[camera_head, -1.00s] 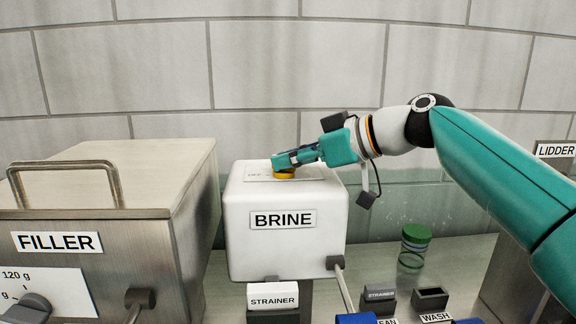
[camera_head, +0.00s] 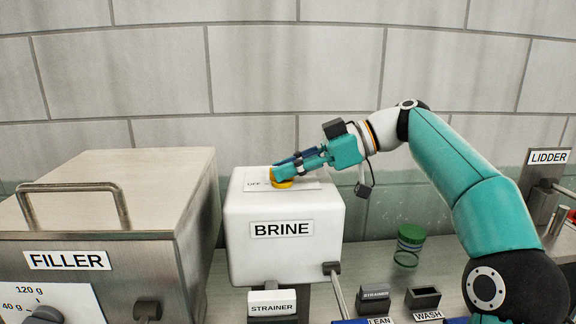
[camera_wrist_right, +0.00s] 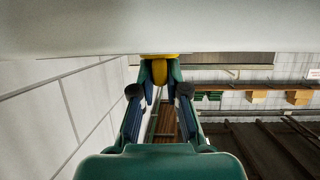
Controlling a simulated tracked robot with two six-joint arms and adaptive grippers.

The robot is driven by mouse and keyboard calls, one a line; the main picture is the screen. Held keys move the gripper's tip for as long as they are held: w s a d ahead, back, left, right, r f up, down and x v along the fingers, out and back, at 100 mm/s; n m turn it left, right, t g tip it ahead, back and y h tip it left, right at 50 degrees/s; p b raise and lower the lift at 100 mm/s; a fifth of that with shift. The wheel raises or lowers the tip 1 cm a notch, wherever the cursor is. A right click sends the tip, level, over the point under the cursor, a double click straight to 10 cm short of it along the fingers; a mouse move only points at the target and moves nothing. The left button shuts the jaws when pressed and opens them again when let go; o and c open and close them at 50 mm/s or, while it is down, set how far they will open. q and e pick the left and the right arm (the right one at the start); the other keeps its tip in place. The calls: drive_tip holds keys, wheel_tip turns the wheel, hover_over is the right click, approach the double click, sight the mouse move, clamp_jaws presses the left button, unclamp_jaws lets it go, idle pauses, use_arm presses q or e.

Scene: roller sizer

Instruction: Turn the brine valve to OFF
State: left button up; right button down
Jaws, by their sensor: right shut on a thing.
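The white brine box (camera_head: 285,262) stands in the middle of the head view with a BRINE label on its front. The yellow brine valve (camera_head: 281,184) sits on the plate on its top. The letters OFF show at the left of that plate; the rest of its marking is hidden or too small. My right gripper (camera_head: 284,172) comes in from the right and is shut on the valve, covering much of it. In the right wrist view the fingers (camera_wrist_right: 160,72) close around the yellow valve (camera_wrist_right: 159,75). My left gripper is not in view.
The metal filler box (camera_head: 180,225) stands close on the left, with a handle on its lid. A green-lidded jar (camera_head: 411,236), strainer and wash holders (camera_head: 423,298) stand at the right. The lidder (camera_head: 540,200) is at the far right. A block wall rises behind.

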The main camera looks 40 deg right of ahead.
drive_tip(key=shift+f, duration=0.1)
drive_tip(key=c, duration=1.2)
unclamp_jaws()
drive_tip(key=v, duration=0.7)
drive_tip(key=shift+d, duration=0.25)
drive_tip(key=shift+s, duration=0.1)
